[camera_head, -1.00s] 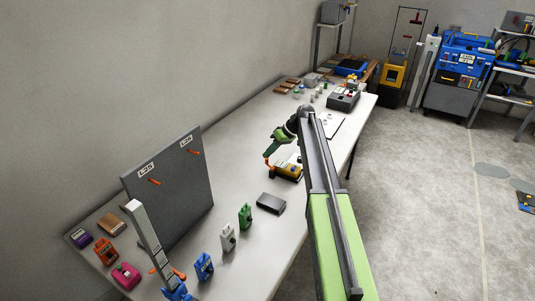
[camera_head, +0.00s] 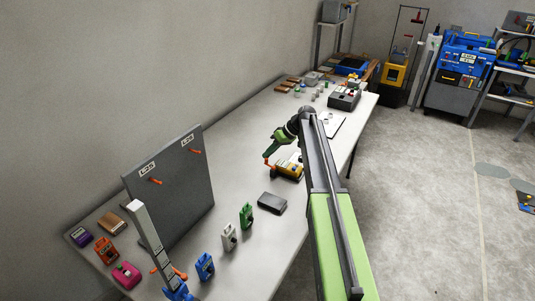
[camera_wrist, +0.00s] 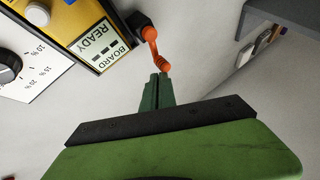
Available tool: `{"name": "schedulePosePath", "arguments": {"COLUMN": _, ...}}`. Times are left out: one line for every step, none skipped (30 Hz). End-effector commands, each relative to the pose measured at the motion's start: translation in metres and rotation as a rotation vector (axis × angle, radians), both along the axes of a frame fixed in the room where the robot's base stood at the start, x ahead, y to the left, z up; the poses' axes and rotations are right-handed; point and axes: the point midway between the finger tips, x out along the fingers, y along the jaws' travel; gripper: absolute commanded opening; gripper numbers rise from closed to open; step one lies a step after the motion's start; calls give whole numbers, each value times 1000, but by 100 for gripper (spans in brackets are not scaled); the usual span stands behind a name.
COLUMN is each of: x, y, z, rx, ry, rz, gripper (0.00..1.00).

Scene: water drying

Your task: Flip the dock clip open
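The dock clip is an orange crank-shaped lever (camera_wrist: 150,45) with a rounded knob, on a dark pivot at the edge of a yellow meter box (camera_wrist: 88,22). In the head view the orange lever (camera_head: 268,163) stands at the left side of the yellow box (camera_head: 290,169) on the bench. My gripper (camera_wrist: 161,76) has its two green fingers together, with a thin line between them. Its tips are right at the knob end of the lever; I cannot tell whether they touch. In the head view my gripper (camera_head: 268,153) is partly hidden by its wrist.
A label on the box reads "BOARD READY", with a dial panel (camera_wrist: 28,60) beside it. A dark flat block (camera_head: 272,203) and several small coloured units lie nearer along the bench (camera_head: 240,150). A grey upright panel (camera_head: 172,190) stands at the left.

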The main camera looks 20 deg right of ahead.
Motion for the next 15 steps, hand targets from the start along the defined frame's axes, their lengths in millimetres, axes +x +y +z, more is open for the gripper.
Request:
{"name": "schedulePosePath", "arguments": {"x": -11, "y": -12, "z": -4, "rx": -20, "ry": 24, "rz": 6, "gripper": 0}}
{"name": "schedulePosePath", "arguments": {"x": -11, "y": -12, "z": -4, "rx": -20, "ry": 24, "rz": 6, "gripper": 0}}
{"name": "schedulePosePath", "arguments": {"x": -11, "y": -12, "z": -4, "rx": -20, "ry": 24, "rz": 6, "gripper": 0}}
{"name": "schedulePosePath", "arguments": {"x": -11, "y": -12, "z": -4, "rx": -20, "ry": 24, "rz": 6, "gripper": 0}}
{"name": "schedulePosePath", "arguments": {"x": -11, "y": -13, "z": -3, "rx": -20, "ry": 24, "rz": 6, "gripper": 0}}
{"name": "schedulePosePath", "arguments": {"x": -12, "y": -13, "z": -1, "rx": -19, "ry": 24, "rz": 6, "gripper": 0}}
{"name": "schedulePosePath", "arguments": {"x": -12, "y": -15, "z": 2, "rx": -19, "ry": 24, "rz": 6, "gripper": 0}}
{"name": "schedulePosePath", "arguments": {"x": -12, "y": -16, "z": 6, "rx": -19, "ry": 24, "rz": 6, "gripper": 0}}
{"name": "schedulePosePath", "arguments": {"x": -13, "y": -19, "z": 12, "rx": -19, "ry": 24, "rz": 6, "gripper": 0}}
{"name": "schedulePosePath", "arguments": {"x": -14, "y": -22, "z": 18, "rx": -18, "ry": 23, "rz": 6, "gripper": 0}}
{"name": "schedulePosePath", "arguments": {"x": -15, "y": -25, "z": 24, "rx": -17, "ry": 22, "rz": 4, "gripper": 0}}
{"name": "schedulePosePath", "arguments": {"x": -16, "y": -30, "z": 33, "rx": -16, "ry": 22, "rz": 3, "gripper": 0}}
{"name": "schedulePosePath", "arguments": {"x": -16, "y": -33, "z": 40, "rx": -14, "ry": 21, "rz": 3, "gripper": 0}}
{"name": "schedulePosePath", "arguments": {"x": -17, "y": -35, "z": 48, "rx": -11, "ry": 20, "rz": 5, "gripper": 0}}
{"name": "schedulePosePath", "arguments": {"x": -18, "y": -39, "z": 57, "rx": -11, "ry": 18, "rz": 6, "gripper": 0}}
